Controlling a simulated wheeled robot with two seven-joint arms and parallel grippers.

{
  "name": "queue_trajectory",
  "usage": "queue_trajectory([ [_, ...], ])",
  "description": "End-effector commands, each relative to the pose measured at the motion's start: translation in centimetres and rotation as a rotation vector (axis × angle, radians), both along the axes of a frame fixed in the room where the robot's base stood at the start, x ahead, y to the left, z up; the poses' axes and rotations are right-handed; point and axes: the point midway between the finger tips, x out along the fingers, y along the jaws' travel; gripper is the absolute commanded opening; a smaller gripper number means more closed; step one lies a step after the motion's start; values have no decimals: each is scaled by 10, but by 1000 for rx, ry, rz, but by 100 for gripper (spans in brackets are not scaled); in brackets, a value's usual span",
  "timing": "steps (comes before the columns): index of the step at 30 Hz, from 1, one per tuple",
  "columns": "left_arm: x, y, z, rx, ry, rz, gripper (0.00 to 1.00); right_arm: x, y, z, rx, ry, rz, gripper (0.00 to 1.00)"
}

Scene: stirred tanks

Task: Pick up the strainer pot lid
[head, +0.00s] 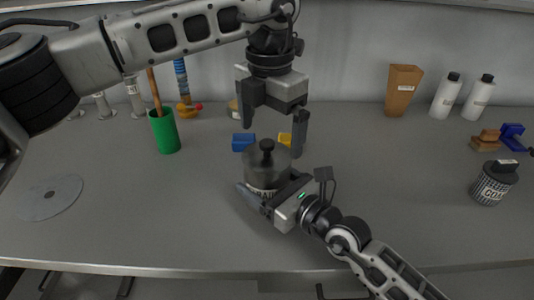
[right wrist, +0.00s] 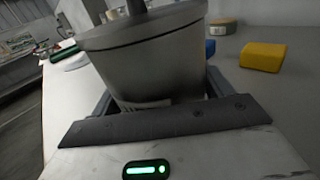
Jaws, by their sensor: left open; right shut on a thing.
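The strainer pot (head: 262,184) is a dark grey cylinder with lettering low on its side, near the middle of the table. Its lid (head: 252,156) is on top, with a black knob (head: 267,146) at its centre. My left gripper (head: 272,120) is open above the lid, fingers pointing down on either side of the knob and apart from it. My right gripper (head: 270,203) is shut on the pot's lower body from the front. In the right wrist view the pot (right wrist: 155,70) stands between the fingers, and the lid's rim (right wrist: 140,30) shows; the knob is partly cut off.
A blue block (head: 243,142) and a yellow block (head: 285,139) lie behind the pot. A green cup (head: 164,131) holding sticks stands to the left. A disc (head: 50,197) lies at far left. A labelled dark jar (head: 493,184) is at right. The table's front is mostly clear.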

Motion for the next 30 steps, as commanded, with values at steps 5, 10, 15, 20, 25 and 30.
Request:
queue_trajectory([
  [5, 0, 4, -29, 2, 4, 0, 100, 0, 0, 0, 0, 1, 0, 53],
  [10, 0, 3, -35, -1, 1, 1, 100, 0, 0, 0, -1, 1, 0, 53],
  [15, 0, 3, -35, 0, 1, 1, 83, 0, 0, -1, 0, 1, 0, 53],
  [20, 0, 4, -35, 1, 1, 1, 59, 0, 0, -1, -1, 1, 0, 53],
  [25, 0, 4, -34, 1, 1, 1, 59, 0, 0, -1, -1, 1, 0, 53],
  [30, 1, 3, -22, 1, -2, 1, 59, 0, 0, -1, -1, 1, 0, 53],
])
